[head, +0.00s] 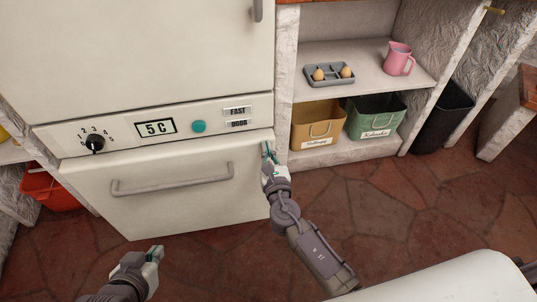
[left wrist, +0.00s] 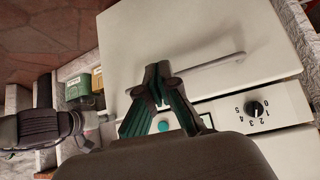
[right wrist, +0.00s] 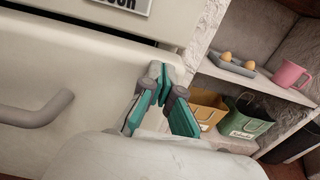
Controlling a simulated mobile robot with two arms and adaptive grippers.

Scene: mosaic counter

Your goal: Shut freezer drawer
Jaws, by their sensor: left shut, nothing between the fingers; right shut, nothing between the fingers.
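The freezer drawer (head: 170,205) is the white lower front of the fridge, with a grey bar handle (head: 173,186). In the right wrist view, a dark gap shows between the top edge of the drawer (right wrist: 95,75) and the panel above, so it seems slightly ajar; its depth is hard to tell. My right gripper (head: 267,151) is shut and empty at the drawer's upper right corner, close to or touching it. My left gripper (head: 155,253) is shut and empty, in front of and below the handle, apart from the drawer. The drawer also shows in the left wrist view (left wrist: 225,30).
A control panel (head: 220,120) with a dial and teal button sits above the drawer. Right of the fridge, a shelf (head: 355,80) holds a grey egg tray, a pink jug (head: 397,60), and yellow and green bins. A red bin (head: 48,188) stands left. The floor in front is clear.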

